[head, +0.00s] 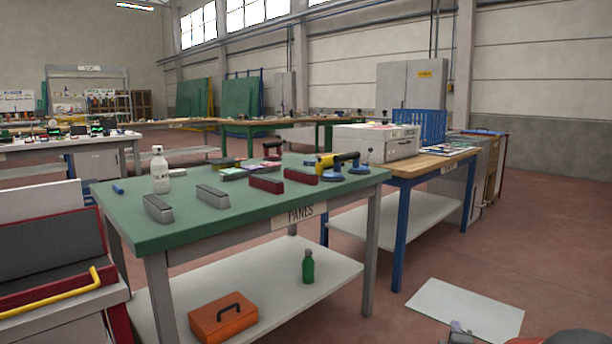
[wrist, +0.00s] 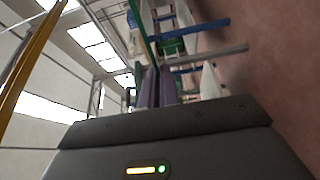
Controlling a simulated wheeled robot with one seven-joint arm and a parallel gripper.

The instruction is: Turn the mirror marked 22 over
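A pale flat rectangular pane, the likely mirror (head: 468,304), shows at the lower right of the head view, lying roughly flat over the floor area. I can read no 22 on it. My gripper (head: 460,328) is at its near edge, partly cut off by the frame. In the wrist view my gripper's two fingers (wrist: 158,86) are close together, with a thin edge-on line running out between them, so it looks shut on the pane. The face turned away from the head camera is hidden.
A green table marked PANES (head: 165,230) carries grey and dark red blocks, a white bottle (head: 160,172) and a yellow-black suction lifter (head: 338,163). A wooden bench (head: 428,168) stands behind it on the right. The reddish floor around the pane looks clear.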

